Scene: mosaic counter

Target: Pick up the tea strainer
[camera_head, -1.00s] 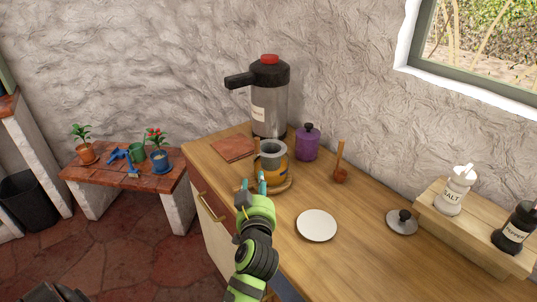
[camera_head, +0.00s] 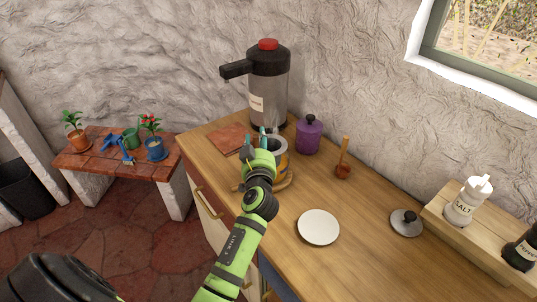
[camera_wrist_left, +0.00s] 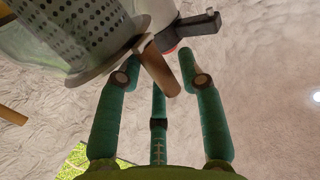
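The tea strainer (camera_head: 278,146) sits in a mug (camera_head: 283,164) on the wooden counter, partly hidden behind my left gripper. In the left wrist view, the strainer's perforated metal basket (camera_wrist_left: 90,22) fills the upper left. Its wooden handle (camera_wrist_left: 160,72) reaches down between the fingertips. My left gripper (camera_head: 263,134) is at the mug's near left side in the head view. In the left wrist view, the left gripper (camera_wrist_left: 160,78) is open, its fingers apart on either side of the handle, with no clear grip on it. My right gripper is not in view.
A large dispenser (camera_head: 269,88) stands behind the mug, with a purple jar (camera_head: 309,136) to its right.

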